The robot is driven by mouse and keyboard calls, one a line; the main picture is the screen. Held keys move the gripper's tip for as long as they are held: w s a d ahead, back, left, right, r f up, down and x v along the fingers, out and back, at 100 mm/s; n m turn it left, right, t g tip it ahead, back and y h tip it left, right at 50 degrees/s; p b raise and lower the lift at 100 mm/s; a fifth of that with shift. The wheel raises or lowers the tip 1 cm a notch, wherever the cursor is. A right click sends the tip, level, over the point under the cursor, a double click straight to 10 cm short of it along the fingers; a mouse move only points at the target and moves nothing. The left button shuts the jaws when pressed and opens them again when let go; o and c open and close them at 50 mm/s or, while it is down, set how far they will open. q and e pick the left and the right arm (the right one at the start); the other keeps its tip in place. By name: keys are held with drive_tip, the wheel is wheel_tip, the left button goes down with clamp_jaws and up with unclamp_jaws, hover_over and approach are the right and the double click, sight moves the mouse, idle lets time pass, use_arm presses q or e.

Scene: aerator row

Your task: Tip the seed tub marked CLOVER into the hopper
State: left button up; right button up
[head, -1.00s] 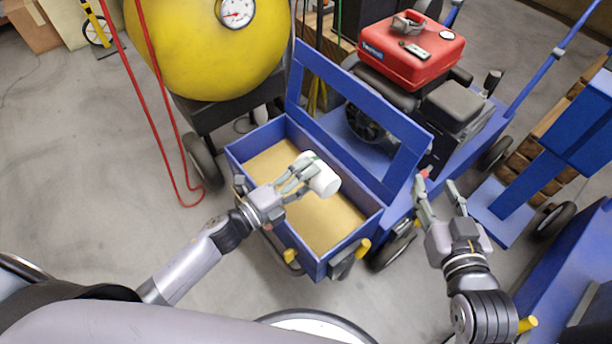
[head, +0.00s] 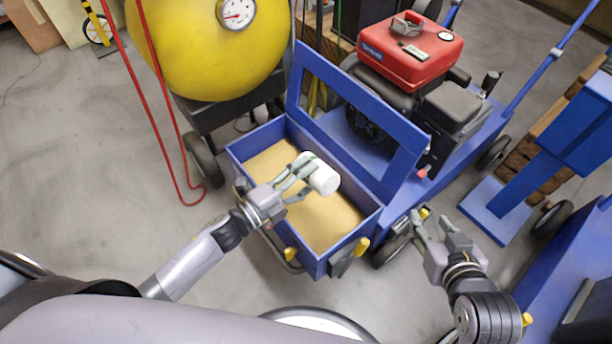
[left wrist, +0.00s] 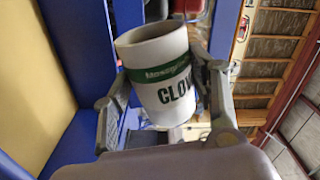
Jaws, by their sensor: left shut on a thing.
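The white seed tub (head: 322,181) is between the fingers of my left gripper (head: 298,175), above the hopper (head: 300,255). It lies on its side. The hopper is a blue open box with a tan surface inside. My right gripper (head: 437,224) is open and empty, right of the hopper.
The hopper's blue raised frame (head: 400,165) stands at its back right. Behind are a yellow tank (head: 205,55) with a gauge and red hose, and an engine with a red tank (head: 410,50). Blue equipment (head: 500,205) stands at right. Grey floor at left is clear.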

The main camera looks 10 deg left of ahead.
use_arm(q)
drive_tip(key=shift+r+n+p, duration=0.2)
drive_tip(key=shift+n+p, duration=0.2)
drive_tip(key=shift+n, duration=0.1)
drive_tip(key=shift+w+r+n+p, duration=0.1)
drive_tip(key=shift+r+n+p, duration=0.05)
drive_tip(key=shift+n+p, duration=0.25)
drive_tip(key=shift+a+r+n+p, duration=0.1)
drive_tip(key=shift+r+n+p, duration=0.05)
drive_tip(key=shift+n+p, duration=0.35)
drive_tip(key=shift+r+n+p, duration=0.15)
drive_tip(key=shift+n+p, duration=0.25)
drive_tip(key=shift+n, duration=0.1)
use_arm(e)
drive_tip(key=s+d+f+g+h, duration=0.1)
drive_tip(key=s+d+f+g, duration=0.1)
drive_tip(key=s, duration=0.4)
drive_tip(key=s+d+f+g+h, duration=0.1)
drive_tip(key=s+d+f+g, duration=0.1)
drive_tip(key=s+g, duration=0.3)
drive_tip(key=shift+s+f+g, duration=0.3)
drive_tip(key=shift+s+f, duration=0.45)
drive_tip(key=shift+s, duration=0.05)
drive_tip(key=shift+w+d, duration=0.1)
